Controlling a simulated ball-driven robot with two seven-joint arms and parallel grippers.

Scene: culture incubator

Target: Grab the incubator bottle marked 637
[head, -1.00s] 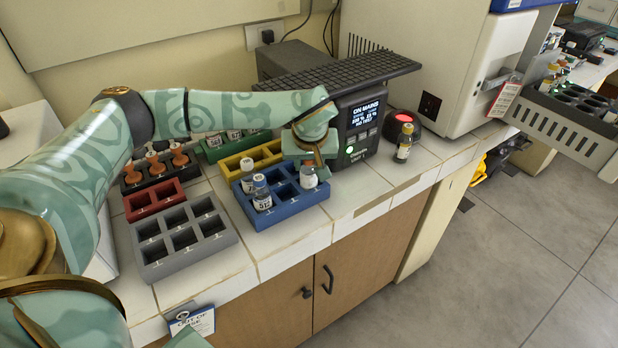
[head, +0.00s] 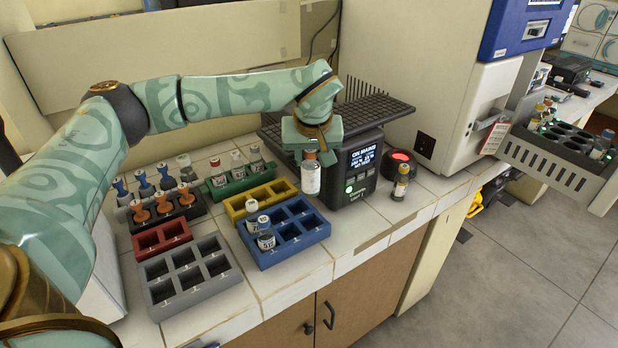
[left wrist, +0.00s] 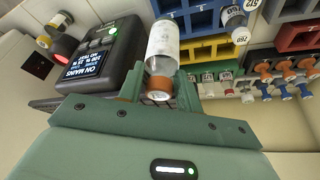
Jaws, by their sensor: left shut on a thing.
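My left gripper (head: 311,152) is shut on a bottle (head: 310,178) with an orange-brown cap and a white label. It holds the bottle upright, above and behind the blue rack's right end. The bottle also shows in the left wrist view (left wrist: 163,42), its cap between the fingers; I cannot read its number. The blue rack (head: 290,258) holds two grey-capped bottles, a front one (head: 266,236) and a rear one (head: 252,213). One of them reads 512 in the left wrist view (left wrist: 233,22). My right gripper is out of view.
Grey (head: 212,292), red (head: 160,254) and yellow (head: 236,213) racks look empty. A dark device (head: 352,205) stands behind the held bottle. A yellow-capped bottle (head: 400,188) stands right of it. An open drawer (head: 545,150) juts out right.

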